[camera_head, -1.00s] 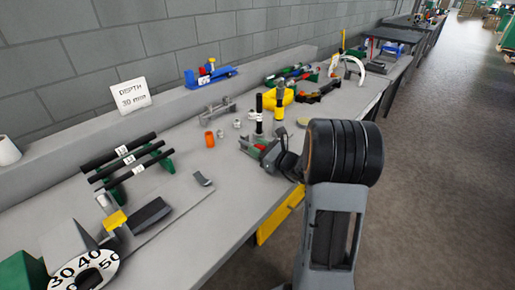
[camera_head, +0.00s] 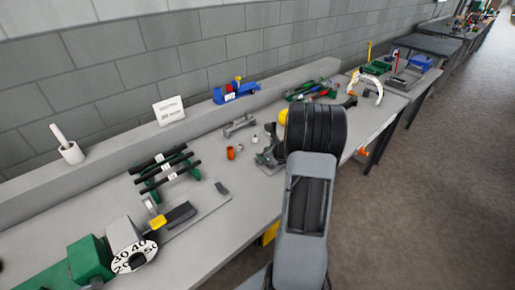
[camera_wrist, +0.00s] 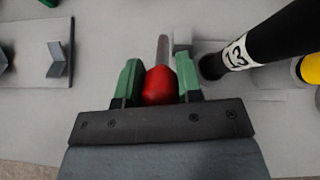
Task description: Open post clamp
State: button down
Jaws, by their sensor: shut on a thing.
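My gripper (camera_wrist: 159,78) has its two green fingers shut on a red knob (camera_wrist: 160,87) in the wrist view. A grey rod (camera_wrist: 162,47) runs up from the knob, like a lever handle. To the right stands a black post (camera_wrist: 281,43) with a white label reading 13. It appears tilted, close beside the right finger and apart from it. The clamp's body is not clearly visible there. In the head view, my arm hides the post and most of the gripper area; grey and green parts (camera_head: 268,157) show just left of the arm.
The grey bench (camera_head: 205,245) holds black bars (camera_head: 165,163) on green stands, an orange cup (camera_head: 230,152), a grey bracket (camera_head: 239,125) and a blue tool (camera_head: 236,92). A yellow piece (camera_head: 283,116) shows beside my arm. Open floor (camera_head: 420,200) lies to the right.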

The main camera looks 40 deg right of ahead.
jog(key=r+g+p, duration=0.1)
jog(key=p, duration=0.1)
jog(key=shift+w+p, duration=0.35)
jog(key=shift+p, duration=0.05)
jog(key=shift+w+p, duration=0.1)
jog(key=shift+p, duration=0.25)
jog(key=shift+f+g, duration=0.1)
jog(key=shift+g, duration=0.2)
jog(key=c, duration=0.8)
grip_release()
jog(key=v, duration=1.3)
jog(key=shift+s+a+r, duration=0.1)
jog(key=shift+s+r, duration=0.15)
jog(key=shift+s, duration=0.05)
